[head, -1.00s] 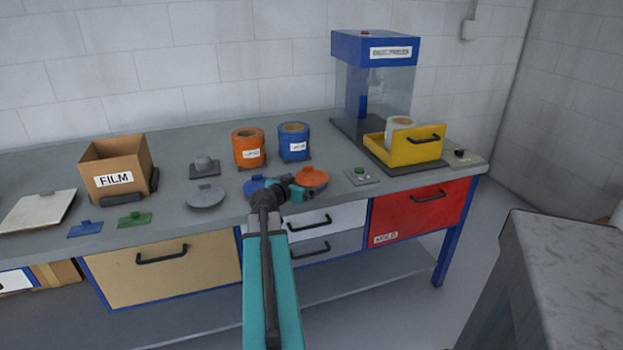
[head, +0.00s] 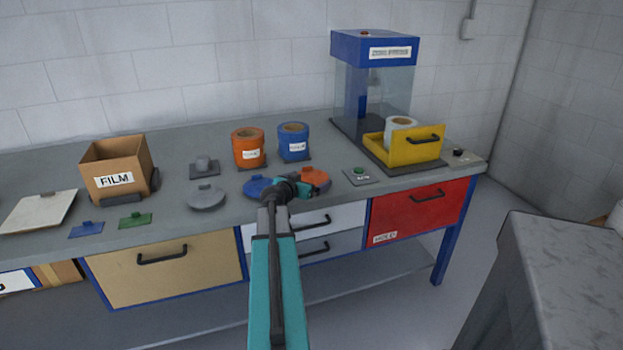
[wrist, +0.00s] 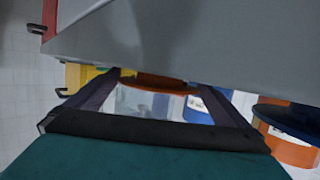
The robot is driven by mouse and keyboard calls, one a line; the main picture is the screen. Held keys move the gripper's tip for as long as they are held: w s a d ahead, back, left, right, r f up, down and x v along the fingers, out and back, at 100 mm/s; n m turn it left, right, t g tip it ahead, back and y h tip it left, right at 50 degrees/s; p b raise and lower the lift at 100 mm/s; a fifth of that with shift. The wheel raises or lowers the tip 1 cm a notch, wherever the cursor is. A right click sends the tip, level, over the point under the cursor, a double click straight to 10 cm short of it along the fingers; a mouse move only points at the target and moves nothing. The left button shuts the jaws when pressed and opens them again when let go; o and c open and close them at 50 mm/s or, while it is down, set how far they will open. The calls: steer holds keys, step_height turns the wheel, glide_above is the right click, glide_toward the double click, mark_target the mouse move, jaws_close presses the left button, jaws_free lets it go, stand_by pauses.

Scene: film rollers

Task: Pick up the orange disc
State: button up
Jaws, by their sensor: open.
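The orange disc (head: 317,177) lies on the grey workbench (head: 235,222) near its front edge, partly hidden by my gripper in the head view. My gripper (head: 306,187) is at the disc's near left side. In the wrist view, which is turned upside down, my gripper (wrist: 165,86) has its two dark fingers spread. The orange disc (wrist: 158,83) shows edge-on between the fingertips, with its knob. Whether the fingers touch the disc cannot be told.
A blue disc (head: 257,186) lies just left of my gripper. Behind stand an orange roll (head: 248,148) and a blue roll (head: 293,142). A grey disc (head: 207,198) lies further left. A button plate (head: 361,176) lies to the right.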

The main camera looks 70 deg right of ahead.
mark_target(308, 181)
steer(key=c, duration=0.7)
steer(key=shift+r, duration=0.1)
steer(key=shift+r, duration=1.5)
steer(key=shift+a+r, duration=0.15)
steer(key=shift+a, duration=0.15)
steer(key=a, duration=0.3)
steer(key=s+a+b, duration=0.1)
steer(key=a, duration=0.2)
steer(key=a+b, duration=0.1)
steer(key=a, duration=0.3)
steer(key=shift+s+a+r, duration=0.1)
steer(key=shift+s+r, duration=0.2)
steer(key=shift+r, duration=0.1)
steer(key=shift+b, duration=0.75)
steer(key=shift+b, duration=0.45)
steer(key=b, duration=0.4)
